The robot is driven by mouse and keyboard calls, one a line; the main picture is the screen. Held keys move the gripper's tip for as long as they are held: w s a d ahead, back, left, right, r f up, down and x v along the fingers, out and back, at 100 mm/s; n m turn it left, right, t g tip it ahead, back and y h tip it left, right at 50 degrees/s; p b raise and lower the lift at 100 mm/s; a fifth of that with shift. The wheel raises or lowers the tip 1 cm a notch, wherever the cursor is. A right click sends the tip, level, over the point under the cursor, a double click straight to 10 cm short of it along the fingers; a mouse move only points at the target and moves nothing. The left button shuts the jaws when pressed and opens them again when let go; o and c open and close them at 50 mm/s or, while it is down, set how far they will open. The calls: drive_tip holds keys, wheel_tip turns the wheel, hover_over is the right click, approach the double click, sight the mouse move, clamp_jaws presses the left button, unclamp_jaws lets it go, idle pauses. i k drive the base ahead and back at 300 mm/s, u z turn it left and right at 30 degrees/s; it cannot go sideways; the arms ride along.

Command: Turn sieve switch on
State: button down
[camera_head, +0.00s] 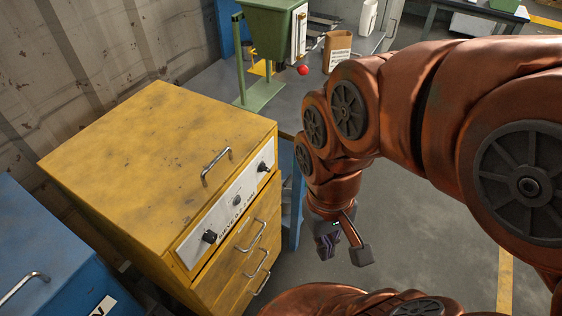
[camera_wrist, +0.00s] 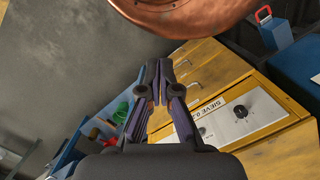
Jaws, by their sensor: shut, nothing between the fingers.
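The yellow sieve cabinet (camera_head: 140,165) stands at the left in the head view. Its sloped white control panel (camera_head: 222,218) carries a black knob (camera_head: 209,236) at the near end, a small knob in the middle and another black knob (camera_head: 264,166) at the far end. The wrist view shows a black knob (camera_wrist: 240,111) on the panel near a label reading "SIEVE" (camera_wrist: 207,107). I cannot read the switch's setting. My gripper (camera_head: 327,248) is shut and empty, to the right of the cabinet and apart from it. Its fingers (camera_wrist: 159,74) point upward in the wrist view.
A blue cabinet (camera_head: 50,260) stands at the near left. Metal handles (camera_head: 217,166) stick out from the yellow cabinet's top and drawers. A green hopper stand (camera_head: 270,45) and a paper bag (camera_head: 338,52) are on the grey table behind. Open floor (camera_head: 420,215) lies to the right.

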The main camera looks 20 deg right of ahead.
sight(262, 167)
drive_tip(key=u, duration=0.35)
drive_tip(key=k, duration=0.8)
drive_tip(key=u, duration=0.5)
